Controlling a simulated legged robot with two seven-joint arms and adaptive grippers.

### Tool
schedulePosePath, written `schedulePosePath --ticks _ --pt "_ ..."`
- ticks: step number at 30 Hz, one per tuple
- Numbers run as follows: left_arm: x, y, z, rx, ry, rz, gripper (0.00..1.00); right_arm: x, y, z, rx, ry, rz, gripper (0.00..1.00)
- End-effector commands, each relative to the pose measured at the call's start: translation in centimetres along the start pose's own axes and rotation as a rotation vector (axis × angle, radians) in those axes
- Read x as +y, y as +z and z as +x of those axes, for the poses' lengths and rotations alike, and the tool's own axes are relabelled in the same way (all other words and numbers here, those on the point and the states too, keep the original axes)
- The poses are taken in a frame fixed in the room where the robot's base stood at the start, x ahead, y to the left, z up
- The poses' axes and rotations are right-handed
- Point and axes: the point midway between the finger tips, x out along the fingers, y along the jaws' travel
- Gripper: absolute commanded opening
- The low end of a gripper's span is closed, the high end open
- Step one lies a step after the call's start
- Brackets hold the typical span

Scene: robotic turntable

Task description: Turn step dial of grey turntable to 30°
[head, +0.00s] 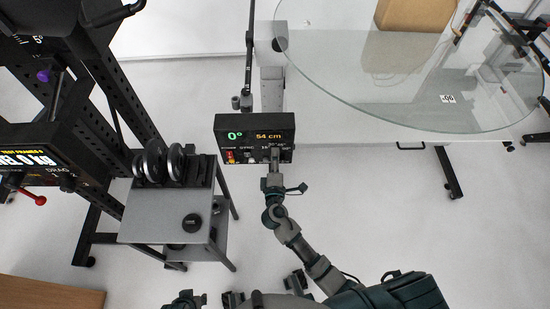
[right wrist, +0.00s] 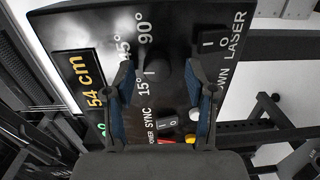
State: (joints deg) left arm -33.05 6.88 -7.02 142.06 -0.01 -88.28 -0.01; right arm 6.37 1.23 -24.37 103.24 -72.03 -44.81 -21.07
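In the right wrist view the black step dial (right wrist: 158,72) sits on the box's face (right wrist: 105,30), among the marks 15°, 45° and 90°. My right gripper (head: 273,155) is at the box's lower right. In the right wrist view its fingers (right wrist: 160,80) are apart, one on each side of the dial. Contact with the dial cannot be told. A dark part at the bottom edge may be my left gripper (head: 185,300); its fingers are unclear.
A grey cart (head: 165,225) with black discs stands left of the control box. In the right wrist view a LASER switch (right wrist: 210,42) and SYNC switch (right wrist: 165,125) flank the dial.

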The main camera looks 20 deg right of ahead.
Motion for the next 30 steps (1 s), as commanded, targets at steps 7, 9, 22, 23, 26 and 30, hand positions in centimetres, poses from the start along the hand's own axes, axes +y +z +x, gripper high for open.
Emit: schedulePosePath --ticks 7,9,22,23,26,30 --pt "0.1 0.0 0.0 0.003 0.001 0.000 0.40 0.0 0.0 -0.6 0.001 0.001 0.001 0.55" --pt "0.1 0.0 0.0 0.003 0.001 0.000 0.40 -0.1 0.0 -1.5 0.001 -0.001 0.001 0.55" --pt "0.0 0.0 0.0 0.001 0.001 0.000 0.40 -0.2 -0.1 -10.3 0.001 -0.003 0.000 0.55" --pt "0.0 0.0 0.0 0.001 0.001 0.000 0.40 -0.2 -0.1 -10.6 0.001 -0.002 -0.001 0.55" --pt "0.0 0.0 0.0 0.001 0.000 0.000 0.40 -0.2 -0.1 -11.5 0.000 -0.002 -0.001 0.55" --pt "0.0 0.0 0.0 0.001 0.000 0.000 0.40 -0.1 -0.1 -11.9 0.000 0.000 -0.001 0.55"
